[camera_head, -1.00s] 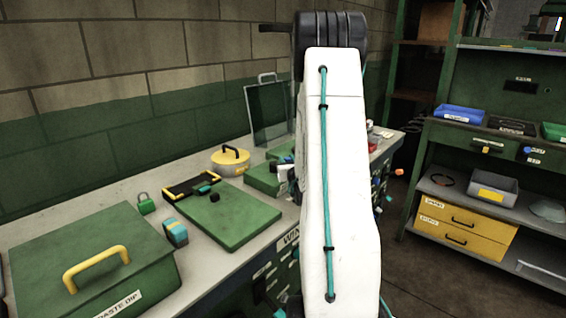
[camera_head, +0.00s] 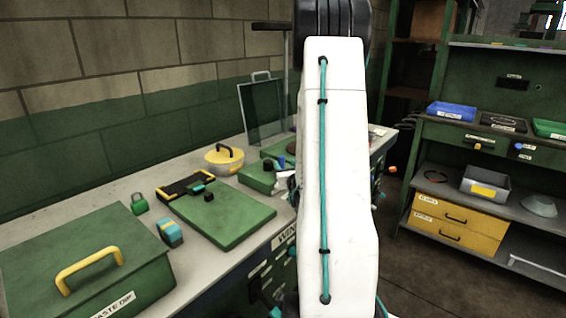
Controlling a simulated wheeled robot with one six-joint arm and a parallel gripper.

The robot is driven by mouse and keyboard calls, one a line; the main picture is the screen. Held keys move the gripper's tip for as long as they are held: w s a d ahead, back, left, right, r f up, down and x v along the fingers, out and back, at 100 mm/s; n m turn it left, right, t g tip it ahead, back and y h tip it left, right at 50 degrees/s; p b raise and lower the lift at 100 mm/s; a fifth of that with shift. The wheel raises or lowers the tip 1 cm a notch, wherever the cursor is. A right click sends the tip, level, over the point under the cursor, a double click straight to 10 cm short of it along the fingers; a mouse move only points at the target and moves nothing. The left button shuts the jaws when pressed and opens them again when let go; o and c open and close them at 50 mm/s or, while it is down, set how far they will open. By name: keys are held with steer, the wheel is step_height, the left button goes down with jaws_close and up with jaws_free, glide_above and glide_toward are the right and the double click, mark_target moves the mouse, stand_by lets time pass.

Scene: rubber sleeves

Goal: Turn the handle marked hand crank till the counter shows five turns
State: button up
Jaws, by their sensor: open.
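My white arm link with a teal cable fills the middle of the view and hides part of the bench behind it. My gripper cannot be made out; it seems to be behind the arm. No handle with a readable hand crank label shows, and no counter can be made out. The grey-topped green workbench (camera_head: 105,190) runs along the wall. Its front carries a label (camera_head: 285,237) starting "WIN", cut off by my arm, with dark and teal fittings (camera_head: 268,296) below it, too small to identify.
A green shelf unit (camera_head: 480,165) stands right. Floor between is clear.

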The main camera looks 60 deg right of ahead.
steer(key=shift+v, duration=0.9)
